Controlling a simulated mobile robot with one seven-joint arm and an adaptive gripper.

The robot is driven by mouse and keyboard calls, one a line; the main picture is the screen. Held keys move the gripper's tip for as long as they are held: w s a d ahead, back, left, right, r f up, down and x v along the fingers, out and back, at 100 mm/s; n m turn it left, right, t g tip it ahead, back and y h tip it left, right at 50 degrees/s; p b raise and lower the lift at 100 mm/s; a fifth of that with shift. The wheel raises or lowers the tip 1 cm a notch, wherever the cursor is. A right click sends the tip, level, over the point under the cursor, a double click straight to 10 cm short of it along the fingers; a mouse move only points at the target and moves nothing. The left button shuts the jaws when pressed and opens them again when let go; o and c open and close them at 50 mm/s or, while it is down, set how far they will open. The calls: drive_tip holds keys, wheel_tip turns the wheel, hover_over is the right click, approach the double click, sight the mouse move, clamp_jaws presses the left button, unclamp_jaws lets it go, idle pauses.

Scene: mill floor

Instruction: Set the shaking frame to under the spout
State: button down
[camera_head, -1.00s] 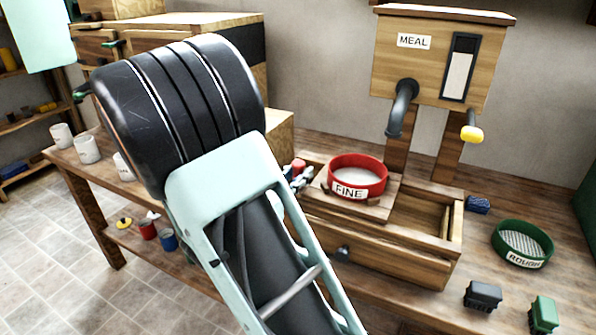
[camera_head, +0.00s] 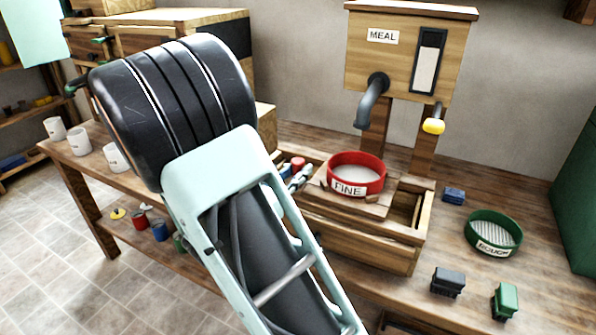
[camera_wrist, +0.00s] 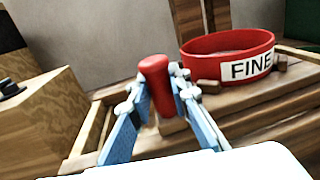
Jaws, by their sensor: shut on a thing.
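The shaking frame (camera_head: 375,207) is a wooden carriage on top of an open wooden box (camera_head: 375,245). It carries a red sieve marked FINE (camera_head: 356,173), also in the wrist view (camera_wrist: 228,55). The grey spout (camera_head: 370,103) bends down from the meal hopper (camera_head: 408,65). In the head view its mouth shows just above the sieve's back rim; exact alignment in depth is hard to tell. My gripper (camera_head: 296,172) is shut on the frame's upright red knob (camera_wrist: 157,85), at the left end. Its blue fingers (camera_wrist: 160,95) stand on both sides of the knob.
A lever with a yellow knob (camera_head: 433,126) hangs right of the spout. A green sieve marked ROUGH (camera_head: 493,233), a blue brush (camera_head: 453,195), a black one (camera_head: 447,282) and a green one (camera_head: 505,300) lie right on the bench. White cups (camera_head: 79,141) stand left.

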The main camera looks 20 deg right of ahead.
drive_tip(key=c, duration=1.8)
unclamp_jaws()
drive_tip(key=shift+s+d, duration=0.2)
drive_tip(key=shift+s, duration=0.05)
drive_tip(key=shift+o, duration=0.2)
drive_tip(key=shift+a, duration=0.1)
drive_tip(key=shift+a, duration=0.2)
drive_tip(key=v, duration=1.1)
drive_tip(key=shift+s+a, duration=0.15)
drive_tip(key=shift+a, duration=0.05)
